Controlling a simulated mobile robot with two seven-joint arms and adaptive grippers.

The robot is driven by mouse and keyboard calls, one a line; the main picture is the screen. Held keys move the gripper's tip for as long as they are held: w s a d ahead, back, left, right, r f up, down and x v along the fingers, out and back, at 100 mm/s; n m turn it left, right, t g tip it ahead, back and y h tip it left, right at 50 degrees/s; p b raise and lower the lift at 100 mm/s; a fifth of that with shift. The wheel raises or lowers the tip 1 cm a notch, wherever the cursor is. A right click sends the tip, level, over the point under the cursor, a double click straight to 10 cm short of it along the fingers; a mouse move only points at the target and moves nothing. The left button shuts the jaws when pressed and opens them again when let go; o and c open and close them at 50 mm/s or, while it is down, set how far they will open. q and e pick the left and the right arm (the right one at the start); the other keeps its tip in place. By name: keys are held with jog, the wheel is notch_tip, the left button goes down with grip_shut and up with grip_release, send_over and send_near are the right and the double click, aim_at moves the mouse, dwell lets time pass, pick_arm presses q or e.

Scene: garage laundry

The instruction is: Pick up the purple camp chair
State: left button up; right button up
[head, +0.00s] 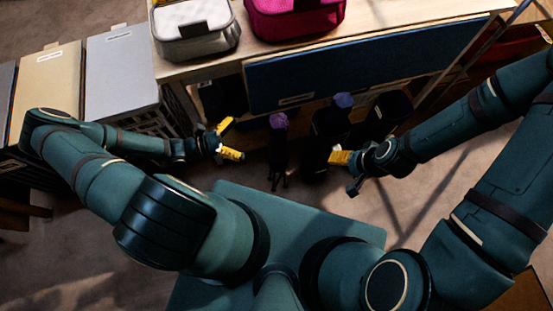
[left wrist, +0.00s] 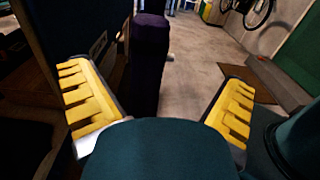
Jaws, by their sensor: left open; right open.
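The purple camp chair (head: 278,121) stands folded and upright on the floor, in front of the bench. Its top is purple and its lower part dark, with small feet. In the left wrist view it is a dark purple upright roll (left wrist: 150,60) beyond and between my fingers. My left gripper (head: 236,140) is to its left, open towards it, apart and empty. My right gripper (head: 340,158) is to its right, beside a dark folded bundle with a blue top (head: 343,100). Its fingers show nearly edge-on, open, with nothing visible between them.
The wooden bench (head: 400,46) carries a grey bag (head: 195,32) and a pink bag (head: 295,18). A blue panel (head: 360,67) hangs on its front. Another dark bundle (head: 392,106) stands right. Bins (head: 122,68) stand left. Floor shows clear beyond the chair in the left wrist view.

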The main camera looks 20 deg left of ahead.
pick_arm(q)
send_near(279, 123)
jog(key=d, duration=0.1)
jog(key=w+d+f, duration=0.1)
jog(key=w+d, duration=0.1)
jog(key=d, duration=0.1)
jog(key=shift+w+f, duration=0.25)
jog(key=shift+f, duration=0.1)
jog(key=shift+w+a+b+x, duration=0.15)
jog(key=shift+b+x, duration=0.2)
jog(key=shift+x, duration=1)
jog(key=shift+w+a+b+x, duration=0.15)
jog(key=shift+b+x, duration=0.15)
jog(key=shift+x, duration=1.1)
jog(key=shift+f, duration=0.1)
jog(key=c, duration=1.3)
jog(key=shift+d, duration=0.1)
jog(key=shift+c, duration=0.2)
